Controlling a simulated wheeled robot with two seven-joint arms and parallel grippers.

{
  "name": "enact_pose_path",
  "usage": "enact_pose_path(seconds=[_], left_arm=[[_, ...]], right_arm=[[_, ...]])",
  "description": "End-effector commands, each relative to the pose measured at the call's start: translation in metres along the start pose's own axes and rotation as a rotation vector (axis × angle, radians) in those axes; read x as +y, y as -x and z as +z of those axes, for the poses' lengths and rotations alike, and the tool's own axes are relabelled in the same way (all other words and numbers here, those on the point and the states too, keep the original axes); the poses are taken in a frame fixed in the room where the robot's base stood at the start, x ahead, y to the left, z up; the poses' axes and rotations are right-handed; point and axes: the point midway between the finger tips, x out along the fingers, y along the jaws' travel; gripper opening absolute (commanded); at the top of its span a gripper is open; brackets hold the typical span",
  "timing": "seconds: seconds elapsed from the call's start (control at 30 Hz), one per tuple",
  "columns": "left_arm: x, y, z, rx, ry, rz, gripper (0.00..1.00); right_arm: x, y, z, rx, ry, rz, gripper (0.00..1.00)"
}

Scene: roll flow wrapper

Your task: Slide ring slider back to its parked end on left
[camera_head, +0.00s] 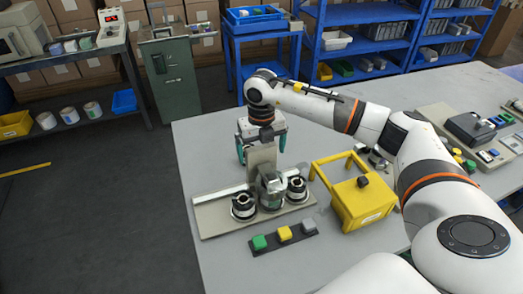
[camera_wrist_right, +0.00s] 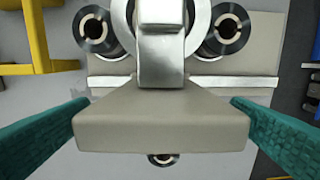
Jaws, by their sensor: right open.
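The ring slider, a grey metal ring on a carriage (camera_head: 270,190), stands between two black-and-silver rollers on the beige base plate (camera_head: 215,226). In the right wrist view the ring (camera_wrist_right: 203,22) shows at the top behind a metal bracket (camera_wrist_right: 160,55). A pale rail (camera_head: 218,193) runs left and right behind the rollers. My right gripper (camera_head: 261,152) is open above the back of the fixture. My left gripper is not in view.
The left roller (camera_head: 243,207) and right roller (camera_head: 296,190) flank the ring. A yellow stand (camera_head: 355,200) is close on the right. A strip with green, yellow and grey buttons (camera_head: 284,236) lies in front. The grey table (camera_head: 195,150) is bare to the back left.

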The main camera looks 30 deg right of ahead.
Motion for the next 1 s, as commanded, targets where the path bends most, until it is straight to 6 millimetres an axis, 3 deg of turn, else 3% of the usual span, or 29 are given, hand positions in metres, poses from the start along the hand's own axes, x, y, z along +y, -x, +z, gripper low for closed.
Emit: enact_pose_path(seconds=[0.2,0.47,0.83,1.0], left_arm=[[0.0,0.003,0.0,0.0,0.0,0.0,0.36],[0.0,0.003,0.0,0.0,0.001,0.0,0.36],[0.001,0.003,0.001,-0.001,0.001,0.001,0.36],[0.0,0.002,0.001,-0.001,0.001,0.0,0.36]], right_arm=[[0.0,-0.016,0.0,0.0,0.0,0.0,1.0],[0.0,-0.017,0.0,0.001,0.0,-0.001,1.0],[0.0,-0.016,0.0,0.001,0.0,-0.001,0.41],[-0.001,-0.016,0.0,0.001,0.001,-0.001,0.41]])
